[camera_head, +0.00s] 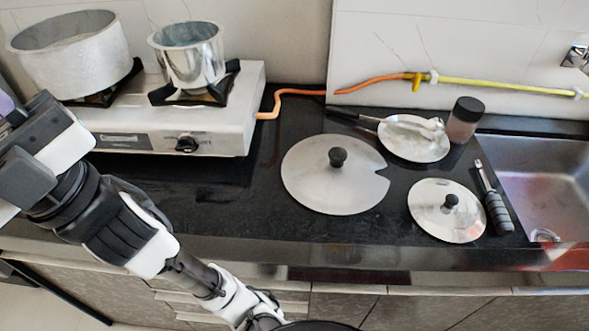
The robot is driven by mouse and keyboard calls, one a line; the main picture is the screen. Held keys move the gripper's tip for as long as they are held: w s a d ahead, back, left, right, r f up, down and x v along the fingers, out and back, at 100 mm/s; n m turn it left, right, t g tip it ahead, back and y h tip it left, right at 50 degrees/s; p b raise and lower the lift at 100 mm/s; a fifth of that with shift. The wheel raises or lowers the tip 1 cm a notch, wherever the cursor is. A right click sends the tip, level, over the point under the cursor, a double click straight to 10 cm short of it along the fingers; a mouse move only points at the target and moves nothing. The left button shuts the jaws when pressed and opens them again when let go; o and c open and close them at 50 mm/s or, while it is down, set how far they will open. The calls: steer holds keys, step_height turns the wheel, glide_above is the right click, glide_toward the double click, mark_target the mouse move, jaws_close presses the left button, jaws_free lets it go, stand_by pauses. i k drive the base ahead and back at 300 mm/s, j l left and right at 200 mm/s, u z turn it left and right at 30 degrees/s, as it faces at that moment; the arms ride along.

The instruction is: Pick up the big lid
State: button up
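The big lid (312,188) is a flat round grey metal disc with a black knob (338,157) at its middle and a notch in its right edge. It lies on the black counter, right of the stove. A smaller shiny lid (434,221) with a black knob lies to its right, near the counter's front edge. My arm reaches in from the left, below and in front of the counter edge. Its end runs off the bottom of the picture, left of and below the big lid. My gripper's fingertips are not visible.
A white stove (222,112) holds a large pot (75,62) and a smaller shiny pot (190,62). A plate (410,145) with a utensil, a dark-capped jar (465,120), a dark-handled tool (497,211) and a sink (548,190) are at right. The counter left of the big lid is clear.

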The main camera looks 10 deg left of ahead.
mark_target(330, 174)
steer(key=u, duration=1.35)
steer(key=z, duration=1.35)
steer(key=l+u, duration=0.1)
steer(key=i+l+u, duration=0.1)
steer(key=i+l, duration=0.25)
steer(key=i, duration=0.15)
